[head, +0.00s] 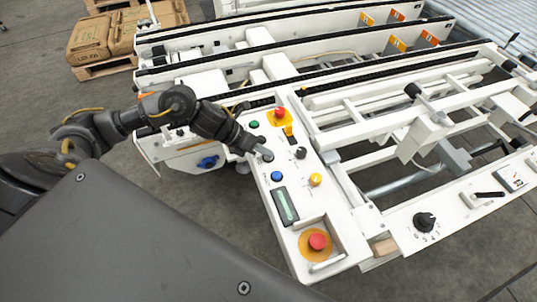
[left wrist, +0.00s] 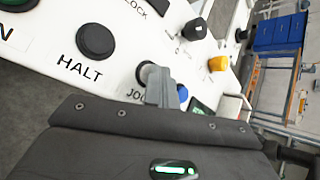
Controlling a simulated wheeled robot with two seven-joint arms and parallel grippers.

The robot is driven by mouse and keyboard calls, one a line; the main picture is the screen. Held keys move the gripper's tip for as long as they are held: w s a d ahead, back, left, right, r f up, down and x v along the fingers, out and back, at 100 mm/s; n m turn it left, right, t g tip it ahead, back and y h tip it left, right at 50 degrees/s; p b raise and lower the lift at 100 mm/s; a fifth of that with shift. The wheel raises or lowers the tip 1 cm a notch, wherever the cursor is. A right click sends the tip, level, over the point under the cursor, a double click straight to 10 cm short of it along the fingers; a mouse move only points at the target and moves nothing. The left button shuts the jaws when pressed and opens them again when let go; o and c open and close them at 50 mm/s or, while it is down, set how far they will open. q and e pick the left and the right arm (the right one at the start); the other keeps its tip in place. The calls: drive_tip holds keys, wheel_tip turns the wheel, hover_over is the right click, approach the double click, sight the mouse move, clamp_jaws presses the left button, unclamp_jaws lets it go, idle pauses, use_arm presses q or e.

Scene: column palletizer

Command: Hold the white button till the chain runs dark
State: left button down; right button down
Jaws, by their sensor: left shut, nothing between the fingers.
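My left gripper (head: 265,154) is shut and empty, its tips down at a button on the white control panel (head: 259,184). In the left wrist view the grey fingers (left wrist: 160,88) cover most of this button. Only a dark rim (left wrist: 145,70) shows beside a partly hidden label starting "JO". I cannot make out a white cap, or whether the button is pressed in. The black HALT button (left wrist: 96,40) lies left of the fingers and the blue button (head: 277,176) right of them. Black chain tracks (head: 220,61) run along the white conveyor frame. My right gripper is not in view.
The panel also has a green button (head: 254,124), a yellow button (head: 315,179), a black knob (head: 300,153), a small display (head: 285,206) and red stop buttons (head: 280,112) (head: 318,241). Stacked brown sacks (head: 90,38) stand on a pallet at the back left.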

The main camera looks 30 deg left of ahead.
sight(264, 157)
use_arm(q)
drive_tip(key=shift+r, duration=0.1)
drive_tip(key=shift+r+p, duration=0.6)
drive_tip(key=shift+r, duration=0.15)
drive_tip(key=shift+r+p, duration=1.9)
drive_tip(key=shift+r, duration=0.65)
drive_tip(key=shift+f, duration=0.1)
